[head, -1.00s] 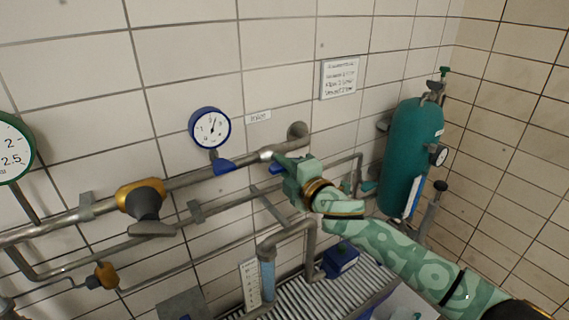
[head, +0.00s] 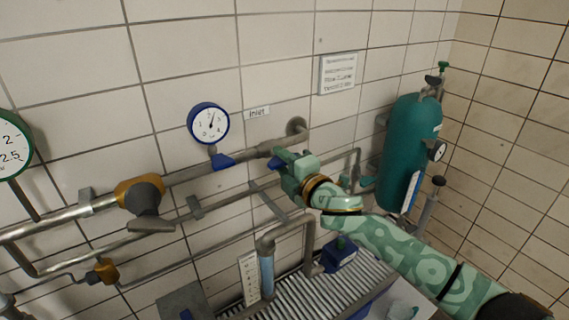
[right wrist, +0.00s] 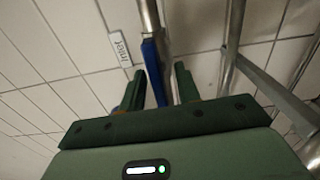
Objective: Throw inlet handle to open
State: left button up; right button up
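The blue inlet handle (head: 275,163) is on the upper grey pipe, right of and below the white "Inlet" label (head: 257,112). My right gripper (head: 280,155) is at this handle in the head view and hides part of it. In the right wrist view the blue handle (right wrist: 154,72) runs lengthwise between the two dark green fingertips of my right gripper (right wrist: 158,80). The fingers are apart, with a visible gap on the right side of the handle. Whether the left finger touches it I cannot tell. My left gripper is not in view.
A yellow-brown valve (head: 140,193) is farther left. Lower pipes (head: 165,238) run beneath. A teal tank (head: 409,150) stands right, and a grating (head: 290,293) lies below.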

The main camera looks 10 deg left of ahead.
jog(key=shift+s+d, duration=0.3)
jog(key=shift+d, duration=0.05)
jog(key=v, duration=1.5)
jog(key=shift+s+d, duration=0.1)
jog(key=shift+s, duration=0.05)
